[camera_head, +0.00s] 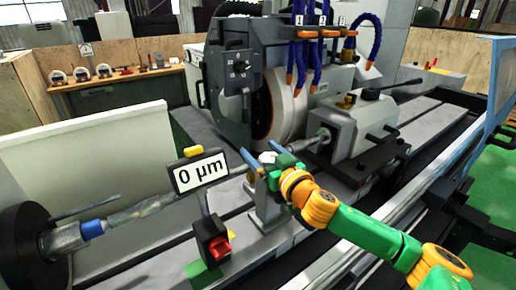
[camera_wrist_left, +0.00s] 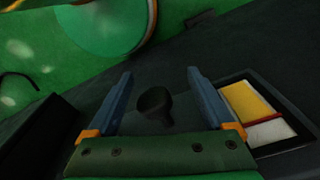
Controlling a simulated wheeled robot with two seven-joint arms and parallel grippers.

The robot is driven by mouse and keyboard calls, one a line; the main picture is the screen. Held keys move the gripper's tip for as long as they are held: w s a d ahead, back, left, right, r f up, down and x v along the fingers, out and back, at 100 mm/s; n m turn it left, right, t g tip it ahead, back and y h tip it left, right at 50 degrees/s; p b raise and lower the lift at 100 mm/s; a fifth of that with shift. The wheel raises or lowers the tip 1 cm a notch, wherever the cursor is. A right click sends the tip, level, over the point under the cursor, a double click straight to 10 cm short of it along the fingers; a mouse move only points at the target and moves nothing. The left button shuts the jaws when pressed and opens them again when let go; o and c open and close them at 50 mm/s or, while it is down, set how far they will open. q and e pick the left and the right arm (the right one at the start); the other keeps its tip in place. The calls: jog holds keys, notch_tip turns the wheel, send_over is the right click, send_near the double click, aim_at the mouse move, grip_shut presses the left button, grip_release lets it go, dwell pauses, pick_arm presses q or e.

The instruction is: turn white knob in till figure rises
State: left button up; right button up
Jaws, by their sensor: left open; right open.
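A small white knob (camera_head: 267,157) shows in the head view on top of a grey stand in front of the grinding wheel. My right gripper (camera_head: 265,155) is open, with one blue finger on either side of the knob. I cannot tell whether the fingers touch it. The display plate (camera_head: 200,172) left of the knob reads 0 µm. My left gripper (camera_wrist_left: 160,76) is open in the left wrist view and holds nothing. It is outside the head view.
The grinding wheel (camera_head: 286,105) stands behind the knob. A long shaft (camera_head: 150,205) runs beside the display. A red switch (camera_head: 219,246) sits below it. In the left wrist view, a dark rounded object (camera_wrist_left: 154,102) shows between the fingers, with a yellow and white item (camera_wrist_left: 255,112) to the right.

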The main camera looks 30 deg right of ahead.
jog(key=shift+s+a+r, duration=0.1)
jog(key=shift+s+r, duration=0.1)
jog(key=shift+s, duration=0.25)
jog(key=shift+s+a+r, duration=0.1)
jog(key=shift+s+r, duration=0.1)
jog(key=shift+s, duration=0.2)
jog(key=c, duration=0.4)
jog(key=shift+s+d, duration=0.1)
jog(key=c, duration=1)
pick_arm(q)
jog(key=shift+s, duration=0.65)
pick_arm(e)
jog(key=shift+o, duration=0.2)
jog(key=shift+h, duration=0.3)
